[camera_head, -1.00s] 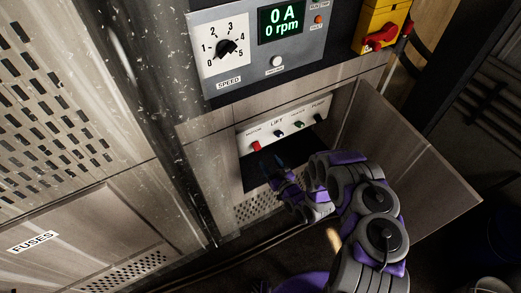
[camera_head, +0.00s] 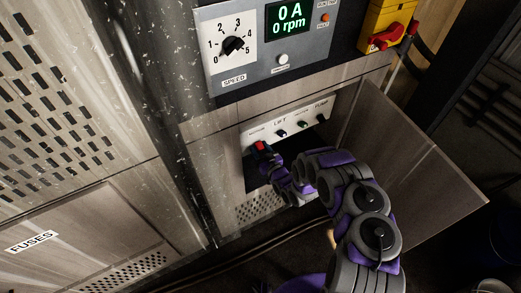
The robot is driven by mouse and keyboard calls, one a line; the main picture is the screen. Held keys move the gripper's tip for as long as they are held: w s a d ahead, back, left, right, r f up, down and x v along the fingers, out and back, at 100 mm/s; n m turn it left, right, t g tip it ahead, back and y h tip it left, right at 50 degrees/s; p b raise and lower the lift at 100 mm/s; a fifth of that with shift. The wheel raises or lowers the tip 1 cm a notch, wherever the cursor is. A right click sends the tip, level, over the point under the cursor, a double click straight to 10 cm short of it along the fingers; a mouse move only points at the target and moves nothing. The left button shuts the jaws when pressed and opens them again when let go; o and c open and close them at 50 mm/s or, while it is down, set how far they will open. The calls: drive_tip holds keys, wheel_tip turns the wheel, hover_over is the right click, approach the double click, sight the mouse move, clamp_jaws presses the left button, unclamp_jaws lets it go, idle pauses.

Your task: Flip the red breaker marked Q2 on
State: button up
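The red breaker (camera_head: 260,146) sits at the left end of a white strip (camera_head: 290,121) inside an open cabinet compartment. Its marking is too small to read. My gripper (camera_head: 262,153) is up at the red breaker, at or just below it. The fingertips are small and dark against the compartment, so I cannot tell whether they touch the breaker or how far apart they are. My arm comes in from the lower right.
The compartment's door (camera_head: 405,165) stands open on the right, close to my arm. Above are a control panel (camera_head: 265,72) with a speed dial and display reading 0 A, 0 rpm, and a red rotary switch (camera_head: 389,37) on yellow. A fuses door (camera_head: 75,240) is at left.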

sight(260, 145)
drive_tip(key=shift+a, duration=0.1)
drive_tip(key=shift+c, duration=1.4)
drive_tip(key=shift+d, duration=0.25)
drive_tip(key=c, duration=0.5)
drive_tip(key=r+g+p, duration=0.1)
drive_tip(key=p, duration=0.1)
drive_tip(key=g+h+p, duration=0.1)
drive_tip(key=p, duration=0.2)
drive_tip(key=shift+s+r+g+h, duration=0.15)
drive_tip(key=shift+r+g+h, duration=0.15)
drive_tip(key=shift+r, duration=0.1)
drive_tip(key=r+g+h+p, duration=0.1)
drive_tip(key=g+h+p, duration=0.1)
drive_tip(key=p, duration=0.3)
drive_tip(key=shift+r+g, duration=0.2)
drive_tip(key=shift+g, duration=0.4)
drive_tip(key=g+h+p, duration=0.1)
drive_tip(key=g+p, duration=0.1)
drive_tip(key=p, duration=0.1)
drive_tip(key=shift+r, duration=0.1)
drive_tip(key=shift+h, duration=0.4)
